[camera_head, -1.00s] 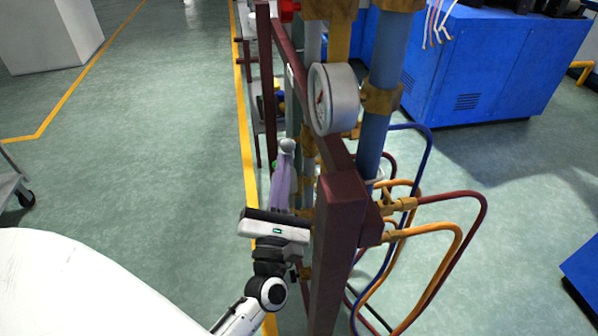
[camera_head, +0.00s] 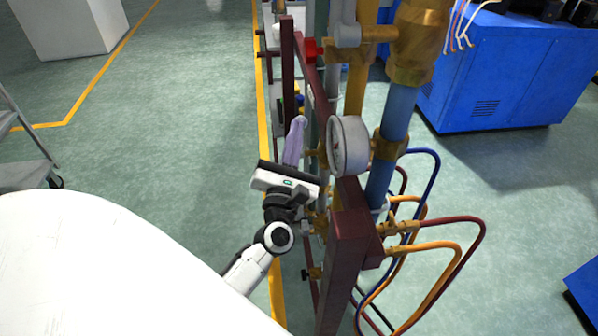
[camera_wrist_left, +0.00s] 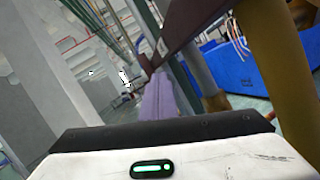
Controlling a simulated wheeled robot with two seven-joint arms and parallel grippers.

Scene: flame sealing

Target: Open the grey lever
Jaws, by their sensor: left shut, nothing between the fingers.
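A grey lever-like handle (camera_head: 347,35) sits at the top of the pipe rack in the head view, joined to a brass fitting (camera_head: 420,40). My left gripper (camera_head: 298,122) is beside the left side of the rack, below and left of that handle in the picture. Its purple fingers are shut with nothing between them, and a gap shows between them and the handle. In the left wrist view the shut fingers (camera_wrist_left: 158,98) point ahead toward a dark red beam (camera_wrist_left: 185,25). My right gripper is not in view.
A dark red frame (camera_head: 350,245) and a round gauge (camera_head: 349,145) stand just right of my left gripper. A red valve handle (camera_head: 312,50) is above it. Blue pipe (camera_head: 398,110) and looping hoses (camera_head: 470,260) are to the right. Open floor (camera_head: 190,130) lies left.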

